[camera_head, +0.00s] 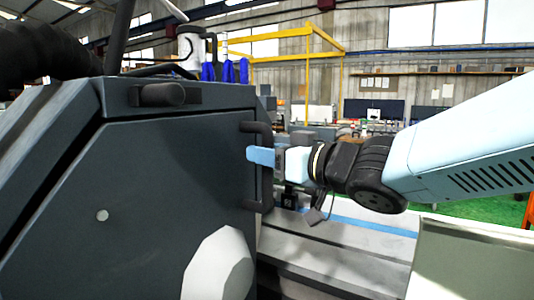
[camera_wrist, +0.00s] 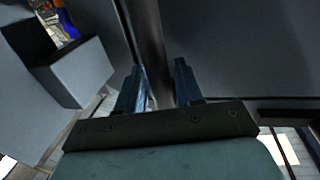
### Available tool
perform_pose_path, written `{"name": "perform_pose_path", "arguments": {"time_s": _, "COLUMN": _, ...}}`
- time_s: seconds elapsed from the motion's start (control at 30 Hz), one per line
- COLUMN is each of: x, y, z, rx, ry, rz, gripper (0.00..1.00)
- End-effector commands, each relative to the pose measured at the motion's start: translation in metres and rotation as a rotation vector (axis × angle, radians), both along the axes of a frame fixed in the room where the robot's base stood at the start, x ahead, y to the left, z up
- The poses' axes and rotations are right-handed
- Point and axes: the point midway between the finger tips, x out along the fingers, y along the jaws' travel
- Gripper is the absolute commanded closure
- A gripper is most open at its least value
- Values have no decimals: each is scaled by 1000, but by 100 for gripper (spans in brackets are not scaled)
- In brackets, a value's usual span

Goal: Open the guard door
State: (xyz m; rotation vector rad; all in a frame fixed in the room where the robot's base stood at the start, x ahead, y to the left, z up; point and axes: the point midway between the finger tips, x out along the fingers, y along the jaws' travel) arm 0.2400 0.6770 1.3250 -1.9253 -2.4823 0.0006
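The guard door (camera_head: 150,200) is the large dark grey panel at the left of the head view, and it appears shut. Its vertical bar handle (camera_head: 266,190) stands off near the panel's right edge. My gripper (camera_head: 262,156) is at the handle's upper half, coming from the right. In the wrist view the handle (camera_wrist: 148,40) runs down between the two blue fingers of my gripper (camera_wrist: 158,85), with one finger on each side. The fingers lie close to the bar. Whether they press on it cannot be told. The bar's lower part is hidden behind my gripper's body.
A dark knob (camera_head: 162,95) sticks out above the door panel. A flat grey machine bed (camera_head: 335,245) lies below my gripper to the right. A pale panel (camera_head: 470,262) stands at the lower right. The machine's dark hose (camera_head: 45,50) hangs at the upper left.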

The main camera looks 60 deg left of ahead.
Motion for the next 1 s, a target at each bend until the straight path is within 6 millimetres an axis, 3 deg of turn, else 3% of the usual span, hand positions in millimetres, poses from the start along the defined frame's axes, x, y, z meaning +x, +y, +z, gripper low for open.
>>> {"name": "perform_pose_path", "arguments": {"time_s": 0.37, "x": 0, "y": 0, "z": 0, "rx": 0, "ry": 0, "rz": 0, "gripper": 100}}
{"name": "perform_pose_path", "arguments": {"time_s": 0.77, "x": 0, "y": -1, "z": 0, "rx": 0, "ry": 0, "rz": -3, "gripper": 100}}
{"name": "perform_pose_path", "arguments": {"time_s": 1.0, "x": 1, "y": -18, "z": 1, "rx": 1, "ry": 0, "rz": -40, "gripper": 100}}
